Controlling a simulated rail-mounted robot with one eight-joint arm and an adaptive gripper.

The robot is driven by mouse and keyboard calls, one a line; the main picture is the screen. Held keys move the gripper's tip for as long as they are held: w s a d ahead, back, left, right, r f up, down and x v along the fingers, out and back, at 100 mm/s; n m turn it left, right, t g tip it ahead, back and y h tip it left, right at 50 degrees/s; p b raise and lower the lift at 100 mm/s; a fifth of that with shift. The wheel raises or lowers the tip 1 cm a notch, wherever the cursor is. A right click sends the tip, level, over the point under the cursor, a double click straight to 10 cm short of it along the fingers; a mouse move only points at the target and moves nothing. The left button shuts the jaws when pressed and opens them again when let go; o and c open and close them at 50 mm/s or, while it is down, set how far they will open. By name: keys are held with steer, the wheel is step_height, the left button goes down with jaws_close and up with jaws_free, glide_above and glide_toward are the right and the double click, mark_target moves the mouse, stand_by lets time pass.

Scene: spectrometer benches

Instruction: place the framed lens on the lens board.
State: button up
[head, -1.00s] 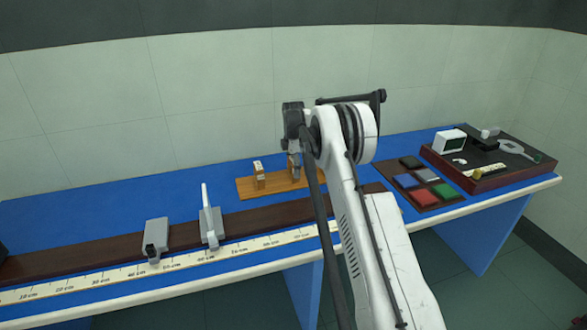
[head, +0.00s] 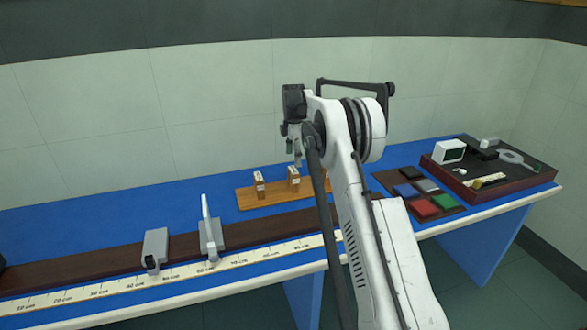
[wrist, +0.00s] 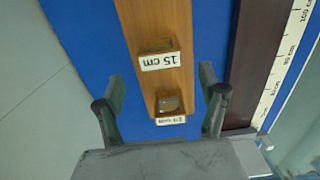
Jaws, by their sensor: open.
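The lens board (head: 245,197), a wooden strip with small labelled blocks, lies at the back of the blue bench. In the wrist view the lens board (wrist: 150,25) runs below my gripper (wrist: 161,80). One block (wrist: 160,55) reads "15 cm" and has a dark recess. A nearer block (wrist: 170,105) has a lighter, glassy-looking patch in its top; I cannot tell if this is a lens. In the head view my gripper (head: 297,160) hangs above the board by the right-hand block (head: 293,178). It is open and appears empty. I cannot clearly identify the framed lens.
A dark rail (head: 100,258) with two grey carriages (head: 156,248) (head: 212,238) runs in front, beside a scale (head: 110,287). At right are a tray of coloured squares (head: 400,193) and a dark box (head: 500,185) with small items. Blue bench left of the board is clear.

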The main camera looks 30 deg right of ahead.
step_height(320, 180, up, 2)
steer(key=shift+r, duration=0.2)
steer(key=s+a+r+m+t, duration=0.2)
steer(key=s+a+r+m, duration=0.2)
steer(key=s+a+r, duration=0.5)
steer(key=s+a+r+m+t, duration=0.1)
steer(key=s+a+r+m, duration=0.2)
steer(key=s+a+r, duration=0.55)
steer(key=s+a+r+m+t, duration=0.1)
steer(key=s+a+m, duration=0.15)
steer(key=s, duration=0.75)
steer(key=s+a+r+m+t, duration=0.1)
steer(key=s+a+m, duration=0.15)
steer(key=s, duration=0.75)
steer(key=s+a+f+m+t, duration=0.2)
steer(key=s+f+m, duration=0.2)
steer(key=s+f, duration=0.4)
steer(key=s, duration=0.5)
steer(key=shift+s+a+f, duration=0.2)
steer(key=shift+s+a, duration=0.2)
